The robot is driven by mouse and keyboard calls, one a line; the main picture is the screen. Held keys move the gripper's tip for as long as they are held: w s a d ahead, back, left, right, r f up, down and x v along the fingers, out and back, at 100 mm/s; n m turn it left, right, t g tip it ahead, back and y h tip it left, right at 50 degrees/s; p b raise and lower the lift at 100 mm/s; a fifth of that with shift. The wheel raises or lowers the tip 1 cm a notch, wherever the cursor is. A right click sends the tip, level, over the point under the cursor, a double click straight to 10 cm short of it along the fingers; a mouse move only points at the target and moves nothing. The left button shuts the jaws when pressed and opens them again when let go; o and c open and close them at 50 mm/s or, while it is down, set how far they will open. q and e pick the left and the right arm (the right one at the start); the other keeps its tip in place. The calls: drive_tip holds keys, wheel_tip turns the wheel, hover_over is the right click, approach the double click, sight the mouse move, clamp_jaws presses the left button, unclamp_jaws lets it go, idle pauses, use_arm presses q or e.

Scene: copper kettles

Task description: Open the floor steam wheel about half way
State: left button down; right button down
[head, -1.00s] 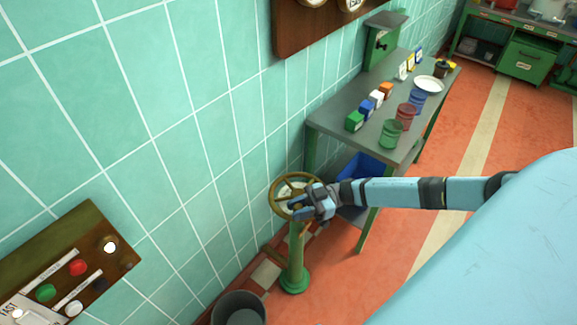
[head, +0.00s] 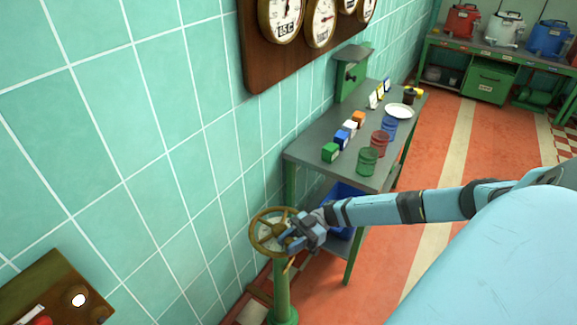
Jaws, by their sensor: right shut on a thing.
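The floor steam wheel (head: 257,246) is a brass-coloured handwheel on top of a green pedestal (head: 282,290), close to the tiled wall. My right gripper (head: 293,243) is at the right side of the wheel, shut on its rim. The fingers cover that part of the rim, and a pale face shows between the spokes. The pedestal's foot is cut off by the bottom edge of the view. My left gripper is not in view.
A grey-topped green table (head: 320,142) stands just behind the wheel, holding coloured boxes, tins and a white plate (head: 399,110). A blue crate (head: 342,196) is under it. Gauges (head: 321,22) hang on the wall. A control panel (head: 55,292) is at lower left. Open orange floor lies right.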

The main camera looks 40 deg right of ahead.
drive_tip(key=shift+s+f, duration=0.1)
drive_tip(key=c, duration=0.9)
unclamp_jaws()
drive_tip(key=shift+o, duration=0.2)
drive_tip(key=s+d+b, duration=0.1)
drive_tip(key=d, duration=1.3)
drive_tip(key=shift+a, duration=0.1)
